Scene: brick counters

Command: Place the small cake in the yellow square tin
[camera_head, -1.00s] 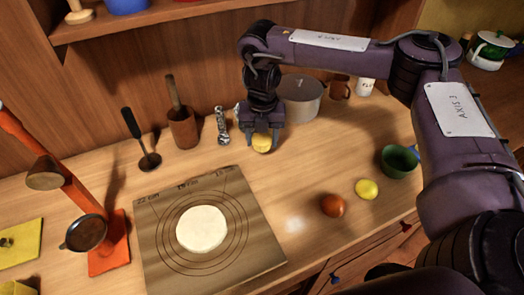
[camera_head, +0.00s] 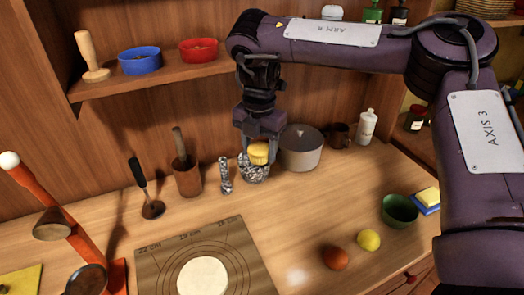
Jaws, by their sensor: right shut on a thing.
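The small yellow cake (camera_head: 258,153) is between the fingers of my right gripper (camera_head: 259,150), which is shut on it. The gripper points down near the back of the counter. The cake is in front of and above a silvery patterned vessel (camera_head: 254,174) in this view. A flat yellow object (camera_head: 20,280) lies at the lower left, partly cut off by the frame edge. I cannot tell whether it is the yellow square tin. My left gripper is not in view.
A grey pot (camera_head: 300,150) stands just right of the gripper. A mortar (camera_head: 187,180) stands to the left, below a shelf (camera_head: 165,82). A pastry board with dough (camera_head: 203,277) lies in front. An orange stand (camera_head: 88,245) is at left. The counter's middle is clear.

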